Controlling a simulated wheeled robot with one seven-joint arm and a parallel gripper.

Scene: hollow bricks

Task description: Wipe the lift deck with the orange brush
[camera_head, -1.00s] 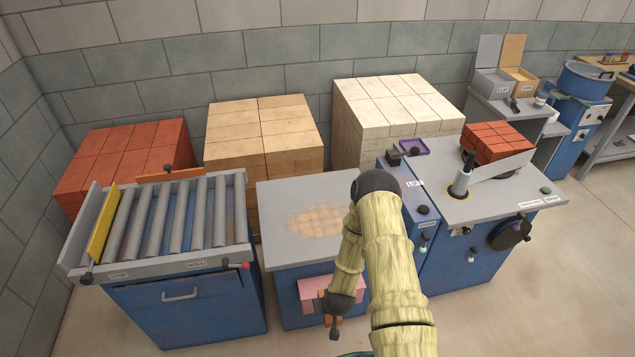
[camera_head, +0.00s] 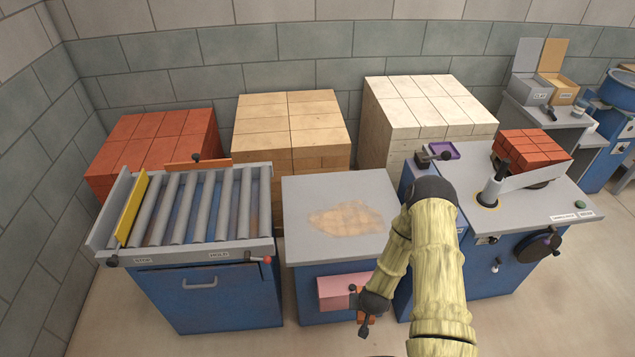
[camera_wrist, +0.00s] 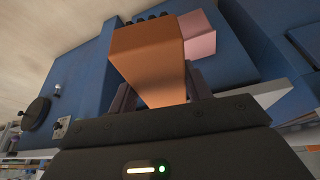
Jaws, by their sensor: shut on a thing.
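The lift deck (camera_head: 315,188) is a grey flat top on a blue cabinet, with a tan dusty patch (camera_head: 345,220) on its middle. My gripper (camera_head: 366,308) is low in front of this cabinet, below the deck's front edge and beside a pink box (camera_head: 336,291) on its front. In the wrist view my gripper (camera_wrist: 161,92) is shut on the orange brush (camera_wrist: 150,62), with a finger on each side. A row of dark tufts shows at the brush's far end. In the head view only a little orange (camera_head: 367,320) shows; my wrist hides most of the brush.
A roller table (camera_head: 195,255) with a yellow bar stands left of the deck. To the right is a blue machine (camera_head: 530,200) with a post and red bricks (camera_head: 530,152). Brick stacks (camera_head: 290,125) stand behind. The space above the deck is clear.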

